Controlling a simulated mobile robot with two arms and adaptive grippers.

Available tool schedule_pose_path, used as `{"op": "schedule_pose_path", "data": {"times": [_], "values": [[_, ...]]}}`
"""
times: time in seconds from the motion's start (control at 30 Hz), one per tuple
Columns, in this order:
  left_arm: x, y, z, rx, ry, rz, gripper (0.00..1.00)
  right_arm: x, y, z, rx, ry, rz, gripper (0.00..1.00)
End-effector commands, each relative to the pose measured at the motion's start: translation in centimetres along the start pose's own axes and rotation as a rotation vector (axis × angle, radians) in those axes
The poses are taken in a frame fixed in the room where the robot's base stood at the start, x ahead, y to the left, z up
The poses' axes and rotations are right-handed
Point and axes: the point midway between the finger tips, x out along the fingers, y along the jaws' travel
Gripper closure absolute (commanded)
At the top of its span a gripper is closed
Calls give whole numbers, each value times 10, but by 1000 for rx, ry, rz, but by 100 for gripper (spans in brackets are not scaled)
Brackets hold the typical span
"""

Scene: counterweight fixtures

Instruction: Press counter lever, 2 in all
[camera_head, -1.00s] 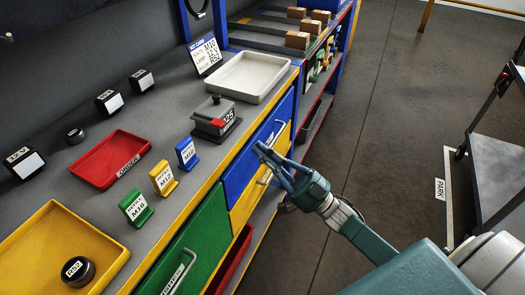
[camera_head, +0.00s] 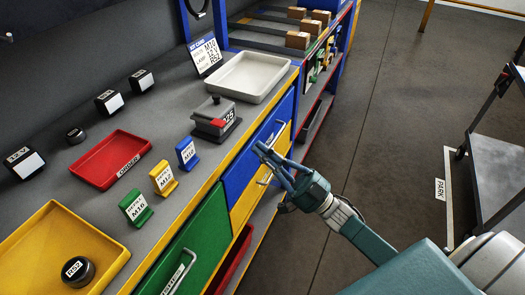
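The counter (camera_head: 216,118) is a small grey box on a dark base, standing near the front edge of the workbench. No separate lever can be made out for sure. My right gripper (camera_head: 260,147) is in front of the bench, beside the blue drawer, to the right of and nearer than the counter. Its fingers run together to a narrow tip, and it looks shut and empty. It does not touch the counter. My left gripper is not in view.
On the grey bench are a white tray (camera_head: 250,76), a red tray (camera_head: 96,172), a yellow tray (camera_head: 38,250) and small blue, yellow and green label stands. Drawer handles (camera_head: 274,139) stick out near my gripper. A dark cart (camera_head: 495,165) stands right; floor between is clear.

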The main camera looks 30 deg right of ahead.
Motion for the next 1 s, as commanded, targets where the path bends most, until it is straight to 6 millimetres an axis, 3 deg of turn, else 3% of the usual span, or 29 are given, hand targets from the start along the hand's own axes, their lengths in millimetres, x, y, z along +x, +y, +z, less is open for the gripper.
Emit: {"op": "schedule_pose_path", "data": {"times": [0.17, 0.27, 0.37, 0.53, 0.7, 0.83, 0.97, 1.0], "values": [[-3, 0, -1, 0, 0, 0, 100, 10, -8, -4, -55, 1, -38, 100], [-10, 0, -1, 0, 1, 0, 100, 32, -26, -10, -184, 9, -119, 100], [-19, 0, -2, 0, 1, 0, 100, 61, -56, -18, -408, 34, -255, 100], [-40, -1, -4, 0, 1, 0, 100, 109, -125, -30, -982, 182, -576, 100], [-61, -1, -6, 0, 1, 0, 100, 131, -177, -28, -1615, 487, -896, 100], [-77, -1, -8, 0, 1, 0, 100, 136, -192, -20, -2062, 827, -1111, 100], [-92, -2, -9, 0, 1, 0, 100, 139, -185, -12, -2430, 1257, -1292, 100], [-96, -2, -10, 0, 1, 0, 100, 141, -179, -10, 2457, -1371, 1306, 100]]}}
